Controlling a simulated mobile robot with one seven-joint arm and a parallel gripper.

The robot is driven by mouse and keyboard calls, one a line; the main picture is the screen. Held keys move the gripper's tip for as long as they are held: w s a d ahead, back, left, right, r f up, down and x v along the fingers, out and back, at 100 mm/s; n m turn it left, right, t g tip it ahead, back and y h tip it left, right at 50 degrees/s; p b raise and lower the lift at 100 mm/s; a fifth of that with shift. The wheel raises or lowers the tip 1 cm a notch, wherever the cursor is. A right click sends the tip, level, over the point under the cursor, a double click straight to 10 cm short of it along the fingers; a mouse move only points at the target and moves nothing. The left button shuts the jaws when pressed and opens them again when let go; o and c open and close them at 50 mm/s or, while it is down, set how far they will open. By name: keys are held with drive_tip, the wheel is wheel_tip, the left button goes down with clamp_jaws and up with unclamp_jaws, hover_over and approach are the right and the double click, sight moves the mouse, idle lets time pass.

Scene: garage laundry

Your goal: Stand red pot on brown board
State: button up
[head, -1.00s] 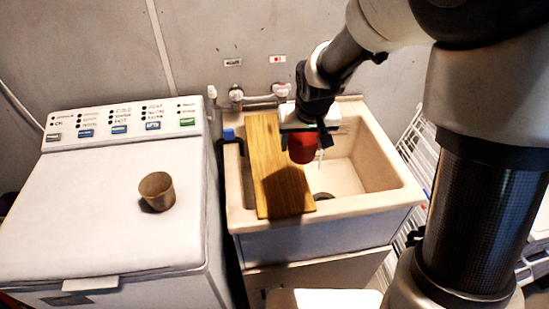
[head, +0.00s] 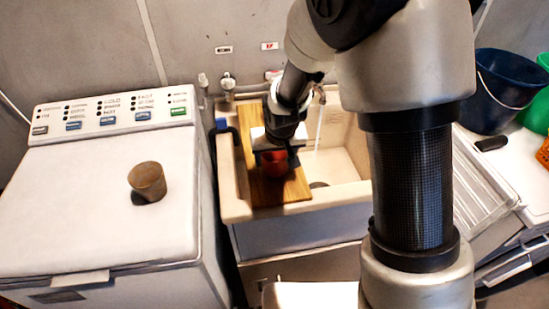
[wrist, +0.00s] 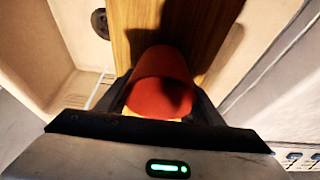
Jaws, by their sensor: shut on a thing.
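The red pot (head: 275,164) is between the fingers of my gripper (head: 275,158), which is shut on it. In the wrist view the red pot (wrist: 162,82) shows its side between the two dark fingers (wrist: 165,108). The brown board (head: 265,188) lies across the left part of the sink, and it also runs beneath the pot in the wrist view (wrist: 130,30). The pot is over the board. I cannot tell whether its base touches the wood, since the fingers and the pot hide the contact.
The sink basin (head: 345,165) is open to the right of the board, with running water from the tap. A brown cup (head: 147,181) stands on the washing machine (head: 80,225) at left. A dark blue bucket (head: 500,90) and a drying rack (head: 480,195) are at right.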

sight(278, 172)
drive_tip(key=shift+f, duration=0.4)
drive_tip(key=o, duration=1)
drive_tip(key=shift+r, duration=0.1)
drive_tip(key=shift+r, duration=0.25)
drive_tip(key=s+d+r+m, duration=0.1)
drive_tip(key=s+d+r, duration=0.35)
drive_tip(key=r, duration=0.45)
drive_tip(key=s+d+r, duration=0.3)
drive_tip(key=s+r, duration=0.3)
drive_tip(key=r, duration=0.4)
drive_tip(key=shift+m+t+h, duration=0.5)
drive_tip(key=shift+m+t, duration=0.1)
drive_tip(key=s+d+r, duration=0.1)
drive_tip(key=s+d, duration=0.1)
drive_tip(key=s, duration=0.2)
drive_tip(key=s+d+r, duration=0.2)
drive_tip(key=s, duration=0.2)
drive_tip(key=s+d+r+p, duration=0.1)
drive_tip(key=s+d+r, duration=0.1)
drive_tip(key=s, duration=0.3)
drive_tip(key=shift+s+d+r, duration=0.1)
drive_tip(key=shift+d+r, duration=0.05)
drive_tip(key=shift+d, duration=0.35)
